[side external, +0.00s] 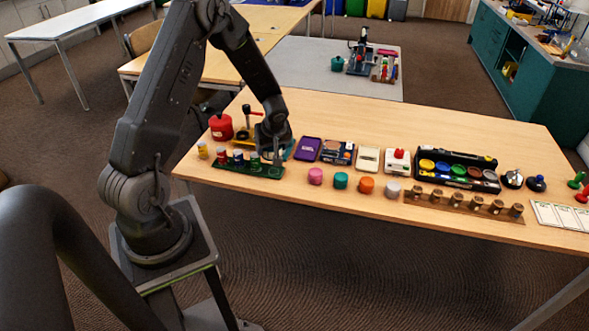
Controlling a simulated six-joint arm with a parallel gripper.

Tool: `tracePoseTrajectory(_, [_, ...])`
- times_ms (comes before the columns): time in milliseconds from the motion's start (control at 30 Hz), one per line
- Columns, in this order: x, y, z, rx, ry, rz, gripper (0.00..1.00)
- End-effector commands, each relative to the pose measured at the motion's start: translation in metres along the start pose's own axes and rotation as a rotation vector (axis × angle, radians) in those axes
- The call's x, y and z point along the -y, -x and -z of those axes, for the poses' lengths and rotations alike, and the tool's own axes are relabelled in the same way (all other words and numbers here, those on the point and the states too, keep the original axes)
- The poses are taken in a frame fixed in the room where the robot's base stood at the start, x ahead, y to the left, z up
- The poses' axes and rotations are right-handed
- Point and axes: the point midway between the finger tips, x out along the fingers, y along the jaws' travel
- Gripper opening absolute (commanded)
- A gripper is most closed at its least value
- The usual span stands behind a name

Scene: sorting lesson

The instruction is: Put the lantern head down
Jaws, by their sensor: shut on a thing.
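My gripper (273,148) points down, low over the left part of the wooden table (400,115), just behind the right end of a dark green rack (235,168). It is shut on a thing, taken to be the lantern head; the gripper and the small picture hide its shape. I cannot tell whether it touches the table. A teal item (290,152) shows partly just right of the gripper.
A red canister (221,127) and a stand with a red knob (246,109) are left of the gripper. A purple tray (307,149) lies to the right. Coloured cylinders (340,180) stand near the front edge. The table's back strip is mostly clear.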

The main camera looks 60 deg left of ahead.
Motion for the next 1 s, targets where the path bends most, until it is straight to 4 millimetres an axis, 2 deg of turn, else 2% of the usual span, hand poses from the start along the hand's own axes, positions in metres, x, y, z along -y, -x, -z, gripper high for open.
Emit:
tracePoseTrajectory(100, [-0.025,-0.011,-0.018,0.001,-0.007,-0.001,0.46])
tracePoseTrajectory(333, [-0.058,-0.026,-0.038,0.000,-0.001,0.000,0.46])
tracePoseTrajectory(467, [-0.064,-0.029,-0.042,0.000,0.000,0.001,0.46])
tracePoseTrajectory(733, [-0.064,-0.061,-0.056,0.001,0.000,0.001,0.46])
tracePoseTrajectory(1000, [-0.064,-0.065,-0.057,0.000,0.000,-0.001,0.46])
